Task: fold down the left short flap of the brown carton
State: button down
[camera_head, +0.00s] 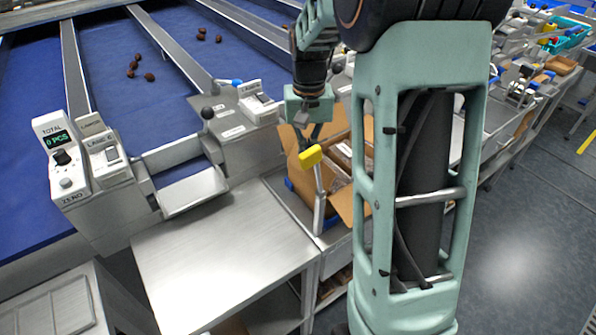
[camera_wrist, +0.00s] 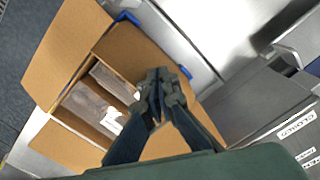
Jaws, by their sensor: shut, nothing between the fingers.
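The brown carton (camera_head: 358,135) stands open right of the sorting bench in the head view, partly hidden by my arm column. In the wrist view its flaps stand outward: a large one (camera_wrist: 65,48) at upper left, one (camera_wrist: 68,146) at lower left, and one (camera_wrist: 142,52) along the upper right. A brown panel (camera_wrist: 166,143) shows beneath my fingers, partly hidden. Clear-wrapped packs (camera_wrist: 98,98) lie inside. My gripper (camera_wrist: 157,97) is shut and empty, over the carton's right side. I cannot tell whether it touches cardboard.
A yellow-topped lever (camera_head: 310,156) stands at the carton's near side in the head view. Blue corner pieces (camera_wrist: 186,72) edge the carton. A bare steel table (camera_head: 215,255) lies to the left. Several dates (camera_head: 149,77) lie on blue belts.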

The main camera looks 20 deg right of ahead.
jog(key=shift+w+d, duration=0.2)
jog(key=shift+d, duration=0.55)
jog(key=shift+w+d+p, duration=0.2)
jog(key=shift+d, duration=0.3)
jog(key=shift+w+d+p, duration=0.15)
jog(key=shift+d, duration=0.35)
jog(key=shift+f+b, duration=1.5)
jog(key=shift+f, duration=0.65)
notch_tip(320, 180, up, 11)
jog(key=p, duration=0.8)
jog(key=shift+r, duration=0.15)
